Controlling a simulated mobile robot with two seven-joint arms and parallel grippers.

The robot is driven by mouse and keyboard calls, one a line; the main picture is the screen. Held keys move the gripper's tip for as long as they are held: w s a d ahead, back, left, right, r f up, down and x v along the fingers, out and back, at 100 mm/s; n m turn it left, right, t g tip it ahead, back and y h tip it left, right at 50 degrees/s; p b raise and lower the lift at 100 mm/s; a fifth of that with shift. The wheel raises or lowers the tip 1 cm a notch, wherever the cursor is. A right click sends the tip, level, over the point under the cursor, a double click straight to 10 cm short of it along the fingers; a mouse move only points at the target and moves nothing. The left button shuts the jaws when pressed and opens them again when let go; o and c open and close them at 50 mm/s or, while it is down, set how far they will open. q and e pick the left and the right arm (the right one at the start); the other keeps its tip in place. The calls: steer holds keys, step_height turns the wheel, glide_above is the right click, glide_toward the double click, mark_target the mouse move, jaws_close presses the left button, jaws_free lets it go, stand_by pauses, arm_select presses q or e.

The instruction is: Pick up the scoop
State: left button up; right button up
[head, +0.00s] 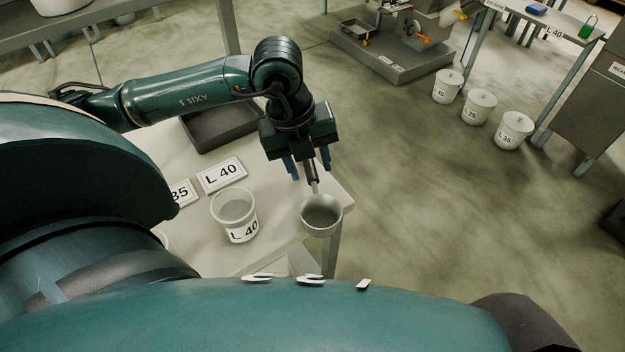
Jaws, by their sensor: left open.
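The scoop (321,219) is a light grey round cup with a dark handle that points up toward my left gripper. Its cup shows at the table's right corner. My left gripper (308,164) is above the table, pointing down, with its two blue fingers spread apart. The scoop's handle shows between the fingers, with a gap on each side. I cannot tell how deep the handle sits between them. My right gripper is not in view.
A white tub labelled L 40 (234,216) stands left of the scoop on the pale table (270,251). Label cards (222,175) and a dark tray (207,132) lie farther back. Lidded white buckets (478,107) stand on the floor at right. The floor between is clear.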

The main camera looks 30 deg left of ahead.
mark_target(311, 173)
arm_select(q)
steer(key=f, duration=0.4)
steer(key=shift+w+d, duration=0.25)
steer(key=shift+c, duration=0.4)
jaws_close()
